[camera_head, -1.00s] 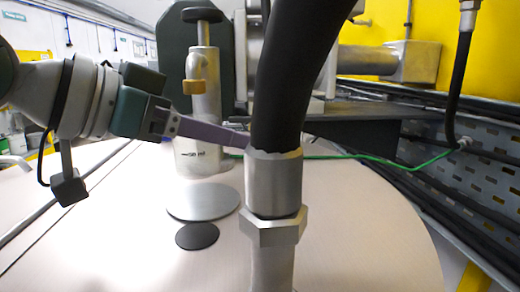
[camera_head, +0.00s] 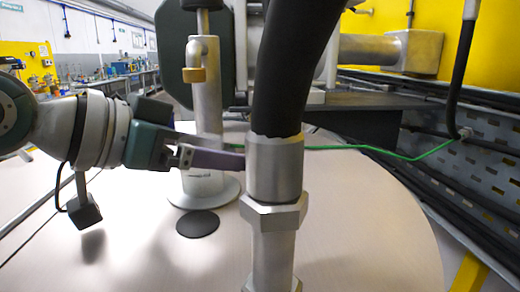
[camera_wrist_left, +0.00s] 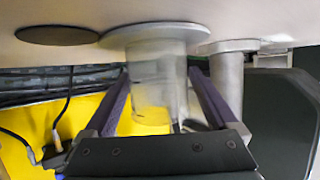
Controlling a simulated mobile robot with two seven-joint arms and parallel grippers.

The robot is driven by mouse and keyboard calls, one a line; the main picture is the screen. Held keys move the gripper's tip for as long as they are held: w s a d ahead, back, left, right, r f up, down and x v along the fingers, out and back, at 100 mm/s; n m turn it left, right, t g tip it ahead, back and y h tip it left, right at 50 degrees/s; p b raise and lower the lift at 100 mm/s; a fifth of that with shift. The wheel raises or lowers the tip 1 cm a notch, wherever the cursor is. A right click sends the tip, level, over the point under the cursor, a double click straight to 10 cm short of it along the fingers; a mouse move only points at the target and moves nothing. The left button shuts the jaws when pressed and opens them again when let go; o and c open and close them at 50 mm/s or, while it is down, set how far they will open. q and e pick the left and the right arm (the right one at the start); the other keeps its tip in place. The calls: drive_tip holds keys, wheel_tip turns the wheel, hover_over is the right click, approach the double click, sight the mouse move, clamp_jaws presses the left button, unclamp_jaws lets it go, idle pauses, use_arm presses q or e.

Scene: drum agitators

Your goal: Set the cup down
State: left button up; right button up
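In the left wrist view, which looks upside down, the cup (camera_wrist_left: 158,80) meets the grey plate (camera_wrist_left: 113,40) with no clear gap. My left gripper's fingers (camera_wrist_left: 159,75) lie along both sides of the cup, close against it. The gripper seems shut on the cup. My right gripper is in neither view.
A black hose with a metal fitting (camera_head: 275,170) rises close to the left fingertips. A pipe with a brass-coloured handle (camera_head: 194,75) stands behind the cup. A small black disc (camera_head: 198,223) lies in front of the plate. The lid's front left is clear.

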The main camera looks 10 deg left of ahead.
use_arm(q)
drive_tip(key=shift+r, duration=0.15)
drive_tip(key=b+v, duration=0.1)
drive_tip(key=v, duration=0.9)
drive_tip(key=shift+s+a, duration=0.3)
drive_tip(key=shift+a, duration=0.05)
drive_tip(key=shift+s+a+r, duration=0.2)
drive_tip(key=shift+s+r, duration=0.2)
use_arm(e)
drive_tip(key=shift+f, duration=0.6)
